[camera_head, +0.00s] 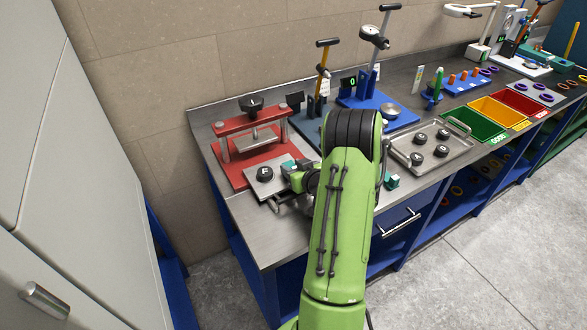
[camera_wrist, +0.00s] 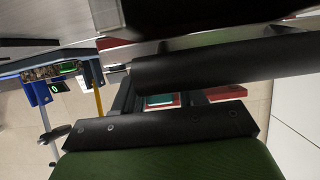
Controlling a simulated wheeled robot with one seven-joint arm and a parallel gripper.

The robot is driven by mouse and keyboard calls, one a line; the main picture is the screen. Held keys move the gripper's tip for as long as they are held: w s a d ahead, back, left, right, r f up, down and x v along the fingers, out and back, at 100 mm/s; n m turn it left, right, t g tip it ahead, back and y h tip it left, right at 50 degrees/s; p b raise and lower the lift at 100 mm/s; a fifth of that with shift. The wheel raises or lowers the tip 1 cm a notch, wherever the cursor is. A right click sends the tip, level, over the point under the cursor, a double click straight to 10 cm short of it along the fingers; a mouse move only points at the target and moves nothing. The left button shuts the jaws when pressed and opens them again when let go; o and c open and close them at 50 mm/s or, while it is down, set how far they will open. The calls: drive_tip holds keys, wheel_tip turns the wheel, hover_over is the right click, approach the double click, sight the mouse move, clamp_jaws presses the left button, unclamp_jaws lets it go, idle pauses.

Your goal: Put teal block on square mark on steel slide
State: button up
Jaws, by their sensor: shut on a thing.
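The steel slide (camera_head: 258,187) lies in front of the red press (camera_head: 240,158) at the left end of the bench. A black round knob-like piece (camera_head: 265,174) sits on it. My gripper (camera_head: 286,190) is low at the slide's right side, partly hidden by my own arm. It is shut on the teal block (camera_head: 304,163), of which only a small part shows. Teal also shows in the wrist view between dark bars (camera_wrist: 160,100), with red behind it. The square mark cannot be made out. I cannot tell whether the block touches the slide.
Another small teal piece (camera_head: 391,182) is at the bench's front edge, right of my arm. A metal tray (camera_head: 447,160) with several black pieces stands further right. Green (camera_head: 474,126), yellow and red bins follow. Blue-based instruments stand behind my arm. The bench's front left corner is clear.

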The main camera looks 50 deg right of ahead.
drive_tip(key=o, duration=1.2)
drive_tip(key=shift+r+p, duration=0.25)
drive_tip(key=shift+p, duration=0.2)
drive_tip(key=b+v, duration=0.3)
drive_tip(key=v, duration=0.9)
drive_tip(key=w+a+r+n+g+y, duration=0.2)
drive_tip(key=a+n+y, duration=0.15)
drive_tip(key=a, duration=0.75)
drive_tip(key=w+a+r+n+g+y, duration=0.1)
drive_tip(key=a+r+n+g+y, duration=0.2)
drive_tip(key=a, duration=0.9)
drive_tip(key=s+a+r+m, duration=0.1)
drive_tip(key=s+a, duration=0.1)
drive_tip(key=s, duration=0.2)
drive_tip(key=s+a+r+m+g+h, duration=0.1)
drive_tip(key=s+a, duration=0.1)
drive_tip(key=s, duration=0.3)
drive_tip(key=s+a+r+m+g+h, duration=0.1)
drive_tip(key=s+a+r, duration=0.1)
drive_tip(key=s, duration=0.2)
drive_tip(key=shift+s+a, duration=0.2)
drive_tip(key=shift+r, duration=0.1)
